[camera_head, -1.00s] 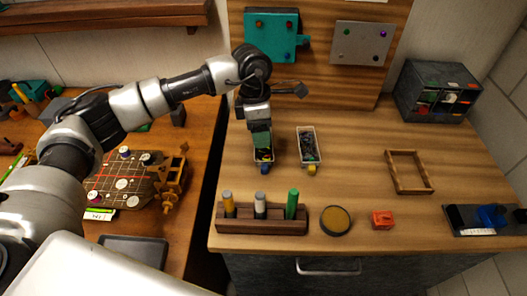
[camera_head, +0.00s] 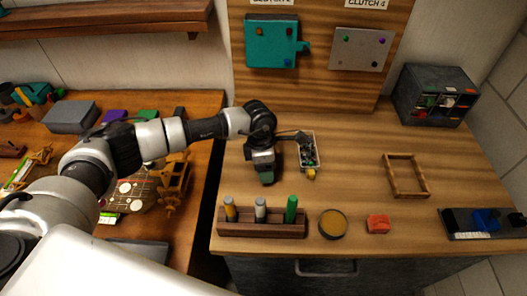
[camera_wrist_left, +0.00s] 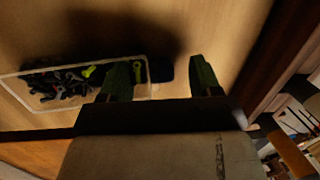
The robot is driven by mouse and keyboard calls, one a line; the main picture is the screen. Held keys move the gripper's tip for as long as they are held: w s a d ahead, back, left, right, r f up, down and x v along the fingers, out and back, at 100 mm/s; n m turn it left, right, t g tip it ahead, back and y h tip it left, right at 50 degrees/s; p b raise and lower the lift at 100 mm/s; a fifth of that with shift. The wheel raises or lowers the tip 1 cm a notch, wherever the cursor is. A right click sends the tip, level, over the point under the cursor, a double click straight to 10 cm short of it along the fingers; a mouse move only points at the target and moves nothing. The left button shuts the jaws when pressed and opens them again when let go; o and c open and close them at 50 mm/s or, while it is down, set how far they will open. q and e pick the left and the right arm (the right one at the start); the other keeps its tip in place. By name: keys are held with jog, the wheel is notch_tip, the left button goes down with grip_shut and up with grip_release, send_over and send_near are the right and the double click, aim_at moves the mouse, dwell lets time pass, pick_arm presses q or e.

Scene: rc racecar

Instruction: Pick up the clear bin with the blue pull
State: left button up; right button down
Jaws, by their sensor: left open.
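My left gripper (camera_head: 266,178) is over the left part of the wooden worktop, pointing down. It hides the bin with the blue pull in the head view. In the left wrist view, my left gripper (camera_wrist_left: 160,78) has its green fingers apart. A clear bin (camera_wrist_left: 20,92) with dark parts and a yellow-green piece lies at the left, reaching behind the near finger. A small dark block (camera_wrist_left: 160,69), perhaps its pull, shows between the fingers; its colour is too dark to tell. Contact cannot be told. My right gripper is out of view.
A second clear bin with a yellow pull (camera_head: 311,174) stands close to the right. A wooden rack (camera_head: 240,231) with three markers, a round tin (camera_head: 333,224) and a red box (camera_head: 378,224) are in front. A wooden frame (camera_head: 428,176) lies right; the centre worktop is free.

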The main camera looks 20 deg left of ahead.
pick_arm(q)
jog(key=shift+f, duration=0.15)
jog(key=shift+c, duration=0.5)
jog(key=c, duration=1)
